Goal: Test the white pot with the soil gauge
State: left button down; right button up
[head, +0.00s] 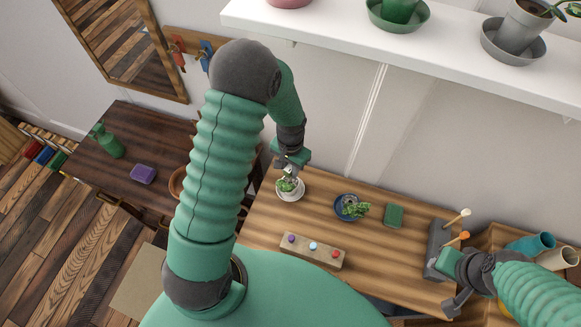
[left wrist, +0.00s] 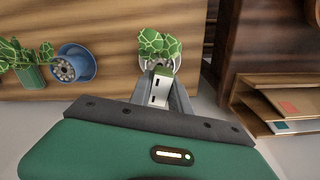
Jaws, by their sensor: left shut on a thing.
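The white pot (head: 291,194) with a small green plant stands on the wooden table below my left gripper (head: 289,168). In the left wrist view the pot (left wrist: 146,62) is just beyond the fingertips, its rim partly hidden. My left gripper (left wrist: 163,98) is shut on a pale, narrow piece with dark slots, which appears to be the soil gauge (left wrist: 160,88). The gauge overlaps the front of the pot in that view; its tip is hidden, so I cannot tell whether it is in the soil. My right gripper (head: 450,279) is at the table's right side, its fingers unclear.
A blue pot (head: 346,211) with a plant stands right of the white one. A green box (head: 393,215) and a grey holder (head: 437,236) are further right. A white shelf (head: 440,62) overhangs behind.

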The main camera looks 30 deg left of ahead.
dwell(0.5)
pick_arm(q)
jog(key=shift+f+b, duration=1.25)
jog(key=shift+f, duration=0.85)
jog(key=c, duration=1.1)
grip_release()
jog(key=shift+r, duration=0.1)
jog(key=shift+c, duration=0.2)
notch_tip(320, 180, up, 17)
jog(key=shift+w, duration=0.15)
